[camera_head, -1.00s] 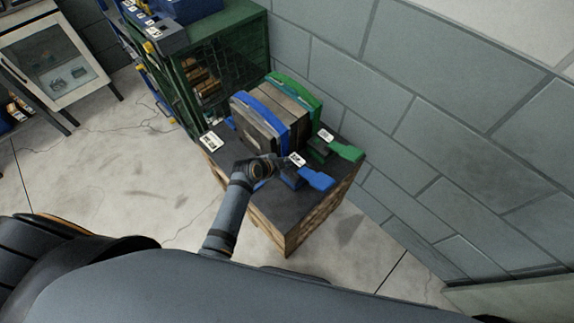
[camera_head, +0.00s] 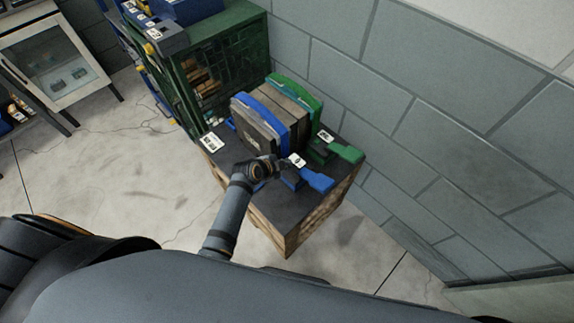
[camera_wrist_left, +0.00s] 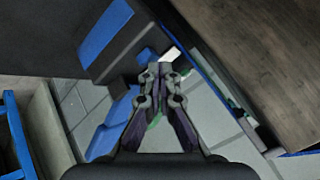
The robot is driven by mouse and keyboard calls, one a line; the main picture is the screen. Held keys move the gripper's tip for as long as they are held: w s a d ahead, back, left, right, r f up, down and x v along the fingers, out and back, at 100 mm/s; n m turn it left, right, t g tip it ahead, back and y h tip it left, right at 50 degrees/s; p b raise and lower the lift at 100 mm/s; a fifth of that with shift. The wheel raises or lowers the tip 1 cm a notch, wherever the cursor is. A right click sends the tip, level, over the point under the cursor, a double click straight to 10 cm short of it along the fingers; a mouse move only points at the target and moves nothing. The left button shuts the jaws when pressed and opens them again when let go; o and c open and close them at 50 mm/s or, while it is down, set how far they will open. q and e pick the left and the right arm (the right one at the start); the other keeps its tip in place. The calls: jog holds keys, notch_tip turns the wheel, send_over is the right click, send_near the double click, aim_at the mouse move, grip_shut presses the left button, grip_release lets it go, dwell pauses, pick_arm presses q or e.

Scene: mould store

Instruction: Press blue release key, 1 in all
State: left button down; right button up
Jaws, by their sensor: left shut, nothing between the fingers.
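The blue release key (camera_head: 317,180) is a flat blue lever at the front right of a dark-topped wooden stand (camera_head: 262,204). A white label (camera_head: 297,160) sits at its inner end. My left gripper (camera_head: 284,166) is shut and empty, close to that inner end; I cannot tell if it touches. In the left wrist view the closed fingertips (camera_wrist_left: 160,70) point past a dark block, with blue parts (camera_wrist_left: 118,112) to their lower left, likely the key. My right gripper is not in view.
A green lever (camera_head: 345,152) lies beside the blue one, nearer the wall. A block with blue (camera_head: 249,102) and green (camera_head: 292,86) bands stands behind them. A green cabinet (camera_head: 250,45) is behind the stand. The grey block wall (camera_head: 440,130) closes the right side.

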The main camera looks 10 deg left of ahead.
pick_arm(q)
jog(key=shift+r+p, duration=0.35)
jog(key=shift+r, duration=0.2)
notch_tip(320, 180, up, 5)
jog(key=p, duration=0.5)
jog(key=shift+r, duration=0.15)
dwell(0.5)
